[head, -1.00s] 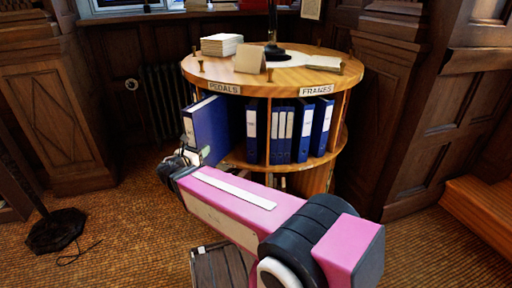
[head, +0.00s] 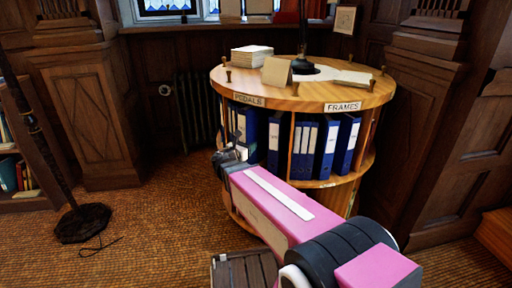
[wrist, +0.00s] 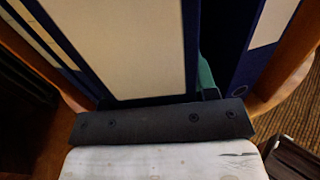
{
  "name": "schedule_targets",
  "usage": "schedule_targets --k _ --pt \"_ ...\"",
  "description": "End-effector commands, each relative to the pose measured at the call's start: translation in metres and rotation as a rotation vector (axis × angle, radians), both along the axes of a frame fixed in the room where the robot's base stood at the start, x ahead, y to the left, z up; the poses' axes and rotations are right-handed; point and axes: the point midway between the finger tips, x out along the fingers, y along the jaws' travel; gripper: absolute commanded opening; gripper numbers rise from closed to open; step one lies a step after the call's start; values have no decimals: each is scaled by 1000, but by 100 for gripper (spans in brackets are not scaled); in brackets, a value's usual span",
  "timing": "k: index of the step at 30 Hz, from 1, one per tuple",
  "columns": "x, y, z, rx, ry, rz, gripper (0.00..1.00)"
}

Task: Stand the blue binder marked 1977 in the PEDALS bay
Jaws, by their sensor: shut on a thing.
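The PEDALS bay of the round wooden stand shows under its label (head: 249,98). A blue binder (head: 247,124) with a pale spine label stands upright in this bay, and my gripper (head: 230,160) is at its lower front, shut on it. In the wrist view its broad cream label (wrist: 120,45) fills the middle, right above the dark gripper bar (wrist: 165,125). No year can be read on it. The fingertips and the binder's base are mostly hidden.
Another blue binder (head: 277,143) stands to the right in the bay. Several blue binders (head: 325,145) fill the FRAMES bay. In the wrist view, binders flank the held one at left (wrist: 38,35) and right (wrist: 250,50). The stand's top (head: 300,98) carries papers and a lamp base.

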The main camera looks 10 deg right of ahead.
Motion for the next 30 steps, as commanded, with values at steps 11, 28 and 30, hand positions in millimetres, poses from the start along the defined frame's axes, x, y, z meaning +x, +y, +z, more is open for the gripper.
schedule_targets --k 11,28,30 --pt "42 -43 0 -2 -1 0 9" --pt "43 -45 -35 -2 -1 0 9" --pt "43 -45 -35 -3 -1 0 9"
